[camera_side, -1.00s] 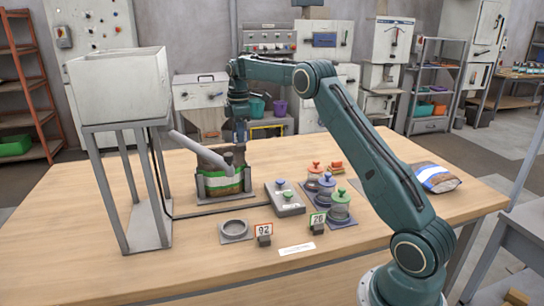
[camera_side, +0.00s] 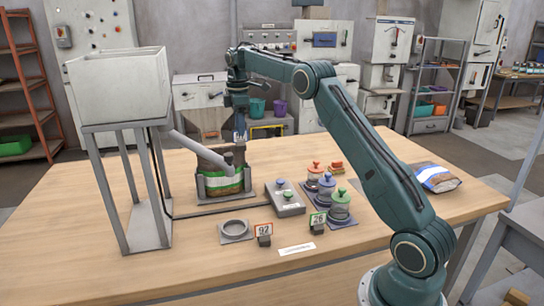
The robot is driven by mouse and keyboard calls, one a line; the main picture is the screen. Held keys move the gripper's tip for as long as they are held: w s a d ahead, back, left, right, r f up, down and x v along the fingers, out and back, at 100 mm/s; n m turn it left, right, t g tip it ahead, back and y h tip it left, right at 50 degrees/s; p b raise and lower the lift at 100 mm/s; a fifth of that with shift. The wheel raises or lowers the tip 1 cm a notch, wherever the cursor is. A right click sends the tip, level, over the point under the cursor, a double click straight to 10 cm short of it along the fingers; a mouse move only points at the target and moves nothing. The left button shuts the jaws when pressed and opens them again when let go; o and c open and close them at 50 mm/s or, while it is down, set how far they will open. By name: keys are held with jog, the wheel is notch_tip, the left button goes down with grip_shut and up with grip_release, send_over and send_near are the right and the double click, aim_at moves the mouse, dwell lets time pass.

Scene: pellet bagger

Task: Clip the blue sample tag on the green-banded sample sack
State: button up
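The green-banded sample sack (camera_side: 222,184) stands upright in a dark holder under the spout of the hopper. Its band is green with white, and brown contents show above it. My gripper (camera_side: 240,140) points down just above and behind the sack's top right side. The fingers are small and dark here, and I cannot tell whether they are open or shut. I cannot make out the blue sample tag as a separate thing; it may be hidden or too small.
The grey hopper (camera_side: 118,85) and its slanted spout (camera_side: 195,145) stand left of my gripper. A button box (camera_side: 285,199), lidded jars (camera_side: 340,207), number cards (camera_side: 264,230) and a ring dish (camera_side: 235,230) are in front. A blue-and-white banded sack (camera_side: 436,178) lies at right.

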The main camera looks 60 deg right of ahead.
jog(key=shift+r, duration=2)
jog(key=s+a+r+m+t, duration=0.1)
jog(key=s+a+r+m, duration=0.1)
jog(key=s+a+r, duration=0.45)
jog(key=s+a+r+m+t, duration=0.2)
jog(key=s+a+r, duration=0.2)
jog(key=s+a, duration=0.5)
jog(key=s+a+f+m+t, duration=0.1)
jog(key=s+a+f, duration=0.2)
jog(key=s, duration=0.4)
jog(key=s+a+f+m, duration=0.2)
jog(key=s+a+f, duration=0.1)
jog(key=s, duration=0.4)
jog(key=s+a+f+m+t, duration=0.1)
jog(key=s+a+f+m, duration=0.1)
jog(key=s+a+f, duration=0.2)
jog(key=shift+s+t, duration=0.3)
jog(key=shift+s, duration=1.4)
